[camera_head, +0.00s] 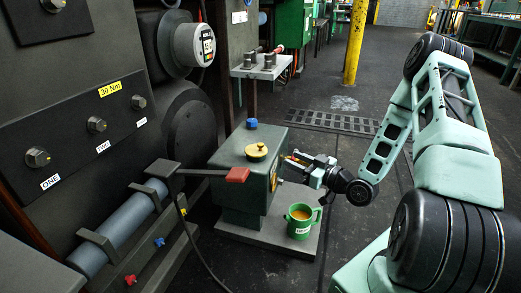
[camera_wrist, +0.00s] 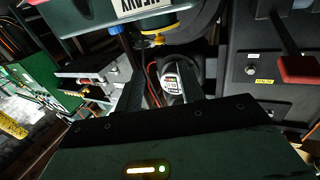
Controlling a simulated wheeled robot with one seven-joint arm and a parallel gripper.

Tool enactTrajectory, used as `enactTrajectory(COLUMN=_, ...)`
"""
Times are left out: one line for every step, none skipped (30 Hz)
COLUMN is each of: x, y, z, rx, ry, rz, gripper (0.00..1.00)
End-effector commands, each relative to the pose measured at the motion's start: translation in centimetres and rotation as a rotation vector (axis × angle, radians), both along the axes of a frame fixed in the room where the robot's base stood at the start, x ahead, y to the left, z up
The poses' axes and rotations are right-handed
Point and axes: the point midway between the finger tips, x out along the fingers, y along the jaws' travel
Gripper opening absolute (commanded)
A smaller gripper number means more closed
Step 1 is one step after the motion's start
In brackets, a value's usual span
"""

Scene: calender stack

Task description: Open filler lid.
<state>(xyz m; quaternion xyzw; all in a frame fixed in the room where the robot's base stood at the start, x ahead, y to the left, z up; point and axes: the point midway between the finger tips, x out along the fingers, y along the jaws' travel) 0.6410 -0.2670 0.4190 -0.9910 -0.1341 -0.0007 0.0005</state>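The filler lid, a round yellow cap with a dark knob (camera_head: 256,151), sits on top of the green box (camera_head: 235,158) and looks closed. A blue cap (camera_head: 251,123) stands behind it on the same box. My gripper (camera_head: 291,158) is just right of the box's top edge, at about lid height. In the wrist view my gripper (camera_wrist: 158,62) has its two dark fingers apart with nothing between them. That view looks upside down: the yellow lid (camera_wrist: 153,39) and blue cap (camera_wrist: 114,28) hang near the top, beyond the fingertips.
A red-ended lever (camera_head: 238,175) reaches over the box's left side. A green mug (camera_head: 300,221) of brown liquid stands on the base plate (camera_head: 262,238) below my gripper. A grey machine with a gauge (camera_head: 207,45) stands behind left.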

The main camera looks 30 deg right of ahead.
Motion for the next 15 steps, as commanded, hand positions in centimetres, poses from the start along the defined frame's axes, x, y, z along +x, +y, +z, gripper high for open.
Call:
enactTrajectory(x=1.1, y=0.4, z=-0.3, rx=-0.003, ry=-0.004, rz=0.004, gripper=0.39)
enactTrajectory(x=1.7, y=0.5, z=-0.3, rx=-0.004, ry=-0.004, rz=0.004, gripper=0.39)
enactTrajectory(x=2.5, y=0.7, z=-0.3, rx=-0.003, ry=-0.004, rz=0.004, gripper=0.39)
enactTrajectory(x=3.1, y=1.0, z=-0.3, rx=-0.002, ry=-0.004, rz=0.005, gripper=0.39)
enactTrajectory(x=3.7, y=1.1, z=-0.4, rx=-0.003, ry=-0.003, rz=0.004, gripper=0.39)
enactTrajectory(x=4.6, y=1.3, z=-0.4, rx=-0.004, ry=-0.004, rz=0.004, gripper=0.39)
enactTrajectory(x=5.2, y=1.5, z=-0.4, rx=-0.004, ry=-0.004, rz=0.003, gripper=0.39)
enactTrajectory(x=5.7, y=1.7, z=-0.4, rx=-0.003, ry=-0.003, rz=0.004, gripper=0.39)
enactTrajectory(x=6.6, y=1.9, z=-0.4, rx=-0.003, ry=-0.004, rz=0.003, gripper=0.39)
enactTrajectory(x=7.2, y=2.0, z=-0.4, rx=-0.003, ry=-0.003, rz=0.003, gripper=0.39)
enactTrajectory(x=7.8, y=2.2, z=-0.4, rx=-0.003, ry=-0.003, rz=0.003, gripper=0.39)
enactTrajectory(x=8.6, y=2.5, z=-0.4, rx=-0.003, ry=-0.004, rz=0.004, gripper=0.39)
enactTrajectory(x=9.2, y=2.6, z=-0.4, rx=-0.003, ry=-0.003, rz=0.003, gripper=0.39)
enactTrajectory(x=9.7, y=2.7, z=-0.4, rx=-0.002, ry=-0.003, rz=0.003, gripper=0.39)
enactTrajectory(x=10.4, y=2.9, z=-0.4, rx=-0.003, ry=-0.003, rz=0.003, gripper=0.39)
